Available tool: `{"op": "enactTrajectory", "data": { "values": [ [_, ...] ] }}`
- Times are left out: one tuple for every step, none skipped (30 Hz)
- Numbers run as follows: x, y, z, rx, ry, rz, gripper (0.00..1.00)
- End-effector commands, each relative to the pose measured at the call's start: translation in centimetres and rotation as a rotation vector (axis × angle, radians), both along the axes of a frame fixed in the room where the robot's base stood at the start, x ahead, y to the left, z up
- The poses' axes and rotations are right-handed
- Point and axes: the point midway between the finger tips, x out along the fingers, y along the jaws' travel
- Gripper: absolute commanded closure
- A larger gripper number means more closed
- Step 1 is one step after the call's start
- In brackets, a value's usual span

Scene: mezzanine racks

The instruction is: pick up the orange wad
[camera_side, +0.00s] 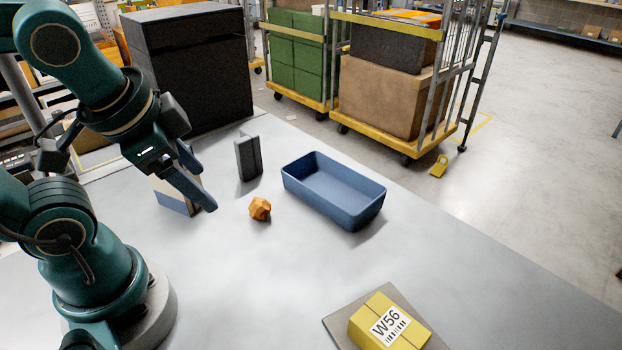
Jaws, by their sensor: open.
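The orange wad (260,209) is a small crumpled lump lying on the grey table, left of the blue tray. My gripper (203,180) is to the left of the wad and above the table, its two fingers pointing down and to the right. The fingers are open with nothing seen between them. The gripper is apart from the wad.
A blue open tray (374,209) stands empty right of the wad. A dark grey upright angled piece (248,158) stands behind the wad. A blue and beige block (172,195) is partly hidden behind my gripper. A yellow box labelled W56 (367,314) lies on a flat board (336,325) in front.

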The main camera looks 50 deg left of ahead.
Motion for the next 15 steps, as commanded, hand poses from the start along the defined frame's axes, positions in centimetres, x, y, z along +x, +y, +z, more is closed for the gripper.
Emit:
{"op": "enactTrajectory", "data": {
  "values": [
    [0.1, 0.6, -0.3, 0.063, 0.053, -0.059, 0.3],
    [0.2, 1.0, -0.4, 0.101, 0.084, -0.097, 0.3],
    [0.3, 1.5, -0.5, 0.153, 0.126, -0.147, 0.3],
    [0.4, 1.9, -0.7, 0.19, 0.159, -0.185, 0.3],
    [0.5, 2.2, -0.8, 0.228, 0.192, -0.224, 0.3],
    [0.7, 2.7, -1.0, 0.279, 0.241, -0.278, 0.3],
    [0.9, 3.1, -1.1, 0.319, 0.276, -0.321, 0.3],
    [1.1, 3.4, -1.3, 0.358, 0.314, -0.365, 0.3],
    [1.5, 3.8, -1.5, 0.413, 0.366, -0.426, 0.3],
    [1.8, 4.1, -1.7, 0.454, 0.405, -0.472, 0.3],
    [2.1, 4.4, -1.9, 0.495, 0.445, -0.519, 0.3],
    [2.6, 4.7, -2.1, 0.549, 0.496, -0.58, 0.3],
    [3.0, 4.9, -2.3, 0.589, 0.533, -0.626, 0.3],
    [3.4, 5.0, -2.5, 0.629, 0.57, -0.671, 0.3],
    [3.9, 5.2, -2.7, 0.682, 0.619, -0.73, 0.3]
  ]
}}
